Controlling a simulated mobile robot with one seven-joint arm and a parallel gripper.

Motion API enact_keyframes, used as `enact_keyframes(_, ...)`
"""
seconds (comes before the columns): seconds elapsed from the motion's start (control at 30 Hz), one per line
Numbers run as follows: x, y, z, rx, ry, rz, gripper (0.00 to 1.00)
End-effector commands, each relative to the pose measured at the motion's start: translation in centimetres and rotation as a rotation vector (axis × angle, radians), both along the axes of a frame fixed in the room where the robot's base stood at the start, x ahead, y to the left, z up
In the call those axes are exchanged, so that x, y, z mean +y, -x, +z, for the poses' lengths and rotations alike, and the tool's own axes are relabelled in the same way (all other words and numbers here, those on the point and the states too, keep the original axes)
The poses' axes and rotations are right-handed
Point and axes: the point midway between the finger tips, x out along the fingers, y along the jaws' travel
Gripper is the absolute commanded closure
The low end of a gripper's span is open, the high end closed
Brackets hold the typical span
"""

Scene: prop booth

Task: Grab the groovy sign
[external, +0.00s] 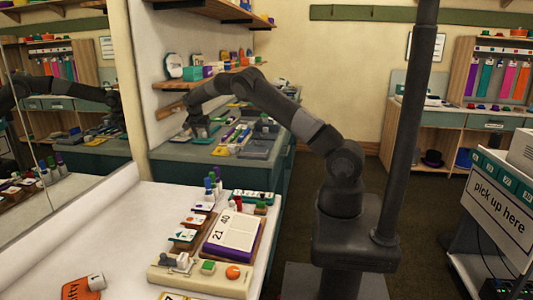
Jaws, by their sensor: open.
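My arm reaches left over the teal-fronted counter (222,158) at the back. My gripper (196,136) is low above the counter's left part, among small items, and it is open. It is small and dark here, and I see nothing held in it. I cannot pick out a sign that reads "groovy". An orange piece (82,291) with partly cut-off lettering lies on the white table at the bottom left. Its full wording cannot be read.
A mirror stands on the left. Wooden shelves (208,79) hang above the counter. A "pick up here" sign (503,208) stands at the right. The dark floor between is open.

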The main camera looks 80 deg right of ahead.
Motion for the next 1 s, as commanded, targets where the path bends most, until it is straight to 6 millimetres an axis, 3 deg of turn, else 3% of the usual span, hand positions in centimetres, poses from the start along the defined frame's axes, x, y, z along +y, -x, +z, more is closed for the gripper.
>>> enact_keyframes(0.17,-1.6,0.0,-0.1,-0.001,0.000,-0.002,0.45)
enact_keyframes(0.4,-5.3,0.1,-0.1,0.000,0.001,-0.001,0.45)
enact_keyframes(0.53,-5.4,0.0,-1.1,0.001,-0.002,0.002,0.45)
enact_keyframes(0.77,-5.5,0.0,-1.1,0.000,-0.001,0.002,0.45)
enact_keyframes(1.0,-5.4,0.0,-1.1,0.000,-0.001,0.002,0.65)
